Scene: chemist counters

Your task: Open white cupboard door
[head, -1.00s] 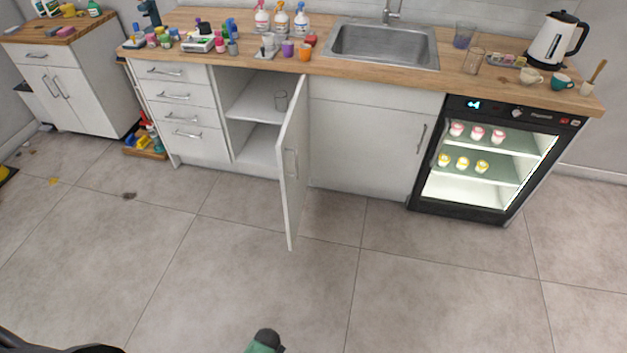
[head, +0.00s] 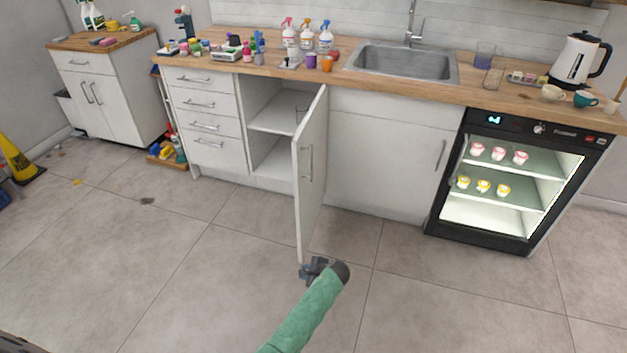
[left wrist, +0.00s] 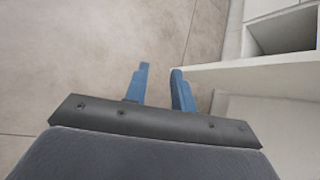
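My left gripper (head: 314,268) is low in front, close to the bottom free corner of the door. In the left wrist view its two blue fingers (left wrist: 160,88) are apart with only floor between them. The white door edge (left wrist: 250,62) runs to the right from beside the right finger; I cannot tell whether they touch. My right gripper is not in view.
A closed white cupboard front (head: 385,165) and a lit glass-front fridge (head: 515,185) are to the right. White drawers (head: 205,120) are to the left. A yellow floor sign (head: 18,160) stands far left. The tiled floor ahead is mostly clear.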

